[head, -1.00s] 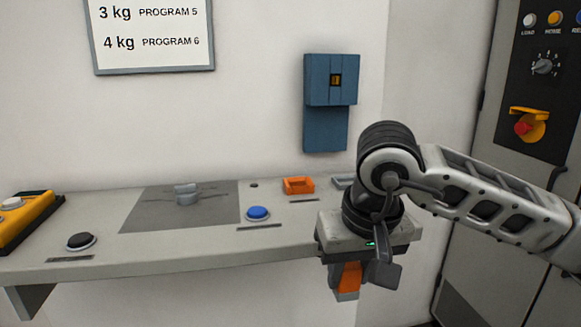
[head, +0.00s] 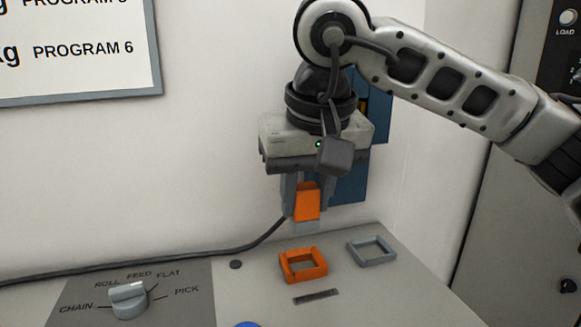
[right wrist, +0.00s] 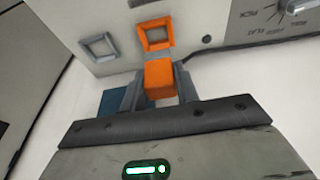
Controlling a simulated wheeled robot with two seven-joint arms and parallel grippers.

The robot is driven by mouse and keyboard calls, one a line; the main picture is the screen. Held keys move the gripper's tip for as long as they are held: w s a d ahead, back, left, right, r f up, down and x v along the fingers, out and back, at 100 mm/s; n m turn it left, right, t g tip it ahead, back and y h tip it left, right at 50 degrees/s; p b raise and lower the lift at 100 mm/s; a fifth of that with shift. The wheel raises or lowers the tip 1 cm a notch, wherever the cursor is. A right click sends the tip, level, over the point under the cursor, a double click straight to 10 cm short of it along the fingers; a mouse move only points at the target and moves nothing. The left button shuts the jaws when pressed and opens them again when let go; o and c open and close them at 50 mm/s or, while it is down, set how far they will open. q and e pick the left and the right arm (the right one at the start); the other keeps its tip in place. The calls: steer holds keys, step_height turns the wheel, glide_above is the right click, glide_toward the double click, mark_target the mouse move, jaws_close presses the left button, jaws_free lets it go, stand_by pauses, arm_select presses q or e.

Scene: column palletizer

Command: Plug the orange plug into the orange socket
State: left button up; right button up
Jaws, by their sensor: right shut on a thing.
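The orange plug (head: 307,202) is held between the fingers of my right gripper (head: 303,208), with a pale tip below it. The orange socket (head: 303,264) is an open square frame on the grey desk top. The plug hangs above the desk, apart from the socket, and looks a little behind it in the head view. In the right wrist view, the plug (right wrist: 159,78) shows between the fingers with the orange socket (right wrist: 156,35) just beyond it. A dark cable runs along the desk towards the plug. My left gripper is not in view.
A grey square socket (head: 371,251) lies right of the orange one. A selector knob (head: 128,299) stands at the left, and a blue button (head: 247,324) shows at the bottom edge. A blue wall box (head: 352,185) is behind my gripper.

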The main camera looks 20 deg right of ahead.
mark_target(306, 230)
steer(key=shift+w+r, duration=0.1)
steer(key=shift+w, duration=0.2)
steer(key=shift+s+f+b, duration=0.25)
steer(key=shift+f+b, duration=0.6)
steer(key=shift+f, duration=0.1)
steer(key=shift+w+f+b, duration=0.1)
steer(key=shift+f+b, duration=0.4)
steer(key=shift+f, duration=0.15)
steer(key=shift+f+b, duration=0.7)
steer(key=shift+f, duration=0.15)
steer(key=shift+f+b, duration=0.45)
steer(key=shift+f, duration=0.15)
steer(key=shift+f+b, duration=0.35)
steer(key=shift+f, duration=0.1)
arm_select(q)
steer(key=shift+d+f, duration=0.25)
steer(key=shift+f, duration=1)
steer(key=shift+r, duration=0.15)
